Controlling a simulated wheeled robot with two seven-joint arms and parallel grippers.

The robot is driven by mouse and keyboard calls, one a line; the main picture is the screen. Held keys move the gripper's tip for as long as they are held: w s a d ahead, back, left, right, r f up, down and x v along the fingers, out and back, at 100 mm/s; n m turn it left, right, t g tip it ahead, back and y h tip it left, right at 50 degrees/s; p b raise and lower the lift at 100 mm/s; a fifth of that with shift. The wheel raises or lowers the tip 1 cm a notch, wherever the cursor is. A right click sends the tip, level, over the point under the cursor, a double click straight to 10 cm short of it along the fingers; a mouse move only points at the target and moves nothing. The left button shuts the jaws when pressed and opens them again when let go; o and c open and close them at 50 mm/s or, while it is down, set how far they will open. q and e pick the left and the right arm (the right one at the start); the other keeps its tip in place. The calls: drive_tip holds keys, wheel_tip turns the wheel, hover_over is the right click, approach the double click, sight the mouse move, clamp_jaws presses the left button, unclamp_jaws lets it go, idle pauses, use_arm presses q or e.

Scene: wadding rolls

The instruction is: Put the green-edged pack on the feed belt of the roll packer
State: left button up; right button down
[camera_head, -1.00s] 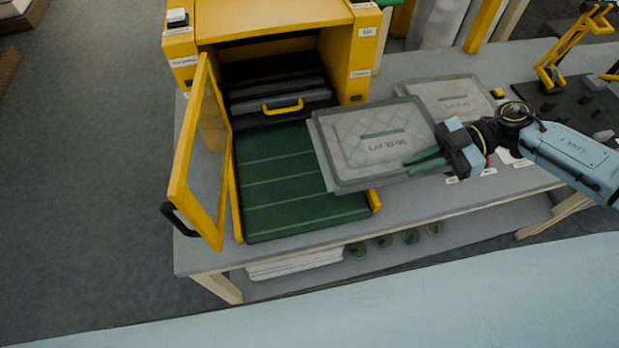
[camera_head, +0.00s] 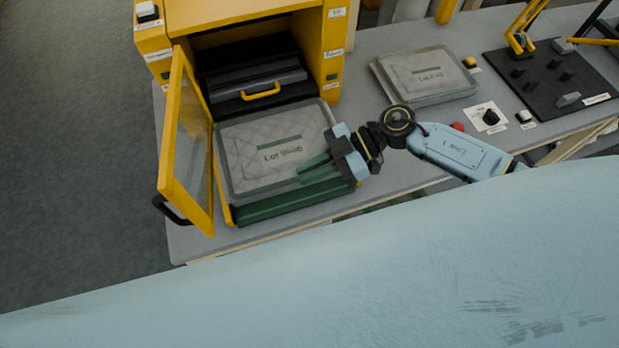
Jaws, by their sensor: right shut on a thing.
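The green-edged pack (camera_head: 265,150), a flat quilted pack with a green rim and a label, is over the green feed belt (camera_head: 295,203) in front of the yellow roll packer (camera_head: 240,12). My right gripper (camera_head: 318,170) is shut on the pack's right edge, its green fingers over the label side. The pack hides most of the belt; only the belt's front strip shows. I cannot tell whether the pack touches the belt. My left gripper is not in view.
The packer's yellow-framed door (camera_head: 187,145) stands open left of the belt. A second similar pack (camera_head: 425,77) lies on the grey table to the right. A black board (camera_head: 550,75) with small parts and a knob (camera_head: 491,117) are further right.

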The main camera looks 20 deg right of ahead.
drive_tip(key=shift+a+f, duration=0.2)
drive_tip(key=shift+f, duration=1.8)
drive_tip(key=shift+f+b, duration=0.1)
drive_tip(key=shift+b, duration=0.2)
drive_tip(key=shift+f, duration=0.4)
drive_tip(key=shift+f, duration=0.1)
drive_tip(key=c, duration=1.5)
unclamp_jaws()
